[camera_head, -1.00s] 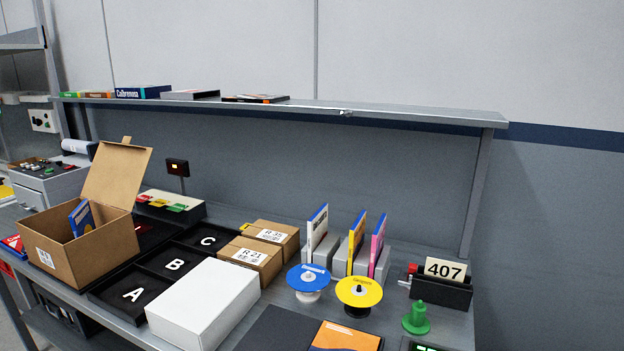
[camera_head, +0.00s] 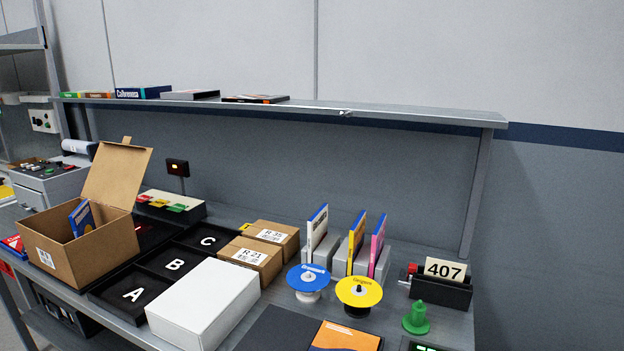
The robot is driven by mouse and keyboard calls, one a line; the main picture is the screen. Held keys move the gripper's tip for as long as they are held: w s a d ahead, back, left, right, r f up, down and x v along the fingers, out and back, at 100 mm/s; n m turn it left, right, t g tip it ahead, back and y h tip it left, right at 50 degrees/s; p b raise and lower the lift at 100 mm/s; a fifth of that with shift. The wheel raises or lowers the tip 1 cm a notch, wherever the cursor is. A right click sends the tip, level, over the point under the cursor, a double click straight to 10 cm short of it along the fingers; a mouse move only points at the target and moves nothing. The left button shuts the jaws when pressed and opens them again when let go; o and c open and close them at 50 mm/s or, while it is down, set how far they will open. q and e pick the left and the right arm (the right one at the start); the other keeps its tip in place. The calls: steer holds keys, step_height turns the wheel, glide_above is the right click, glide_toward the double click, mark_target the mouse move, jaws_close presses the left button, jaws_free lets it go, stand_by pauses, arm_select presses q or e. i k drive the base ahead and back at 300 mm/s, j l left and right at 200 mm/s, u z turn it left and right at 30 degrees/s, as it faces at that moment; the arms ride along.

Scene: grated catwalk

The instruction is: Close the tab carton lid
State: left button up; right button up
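The tab carton (camera_head: 105,252) is an open brown cardboard box at the left of the bench. Its lid (camera_head: 117,174) stands up from the back edge, leaning slightly back, with a small tab at its top edge. A blue book or box (camera_head: 82,217) stands tilted inside and pokes up to about the rim. A white label is on the carton's front left face. The carton's floor is hidden. Neither of my grippers shows in the head view.
Black trays marked A, B and C (camera_head: 208,240) lie right of the carton, with a white box (camera_head: 204,303) in front. Two small brown boxes (camera_head: 251,255) stand behind it. Blue and yellow discs (camera_head: 359,291) stand further right. A shelf (camera_head: 300,107) runs above.

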mark_target(115, 177)
steer(key=i+j, duration=0.15)
steer(key=j, duration=0.15)
steer(key=i+j, duration=0.15)
steer(key=j, duration=0.15)
steer(key=i+j, duration=0.15)
steer(key=j, duration=0.2)
steer(key=i+j+z, duration=0.1)
steer(key=j, duration=0.2)
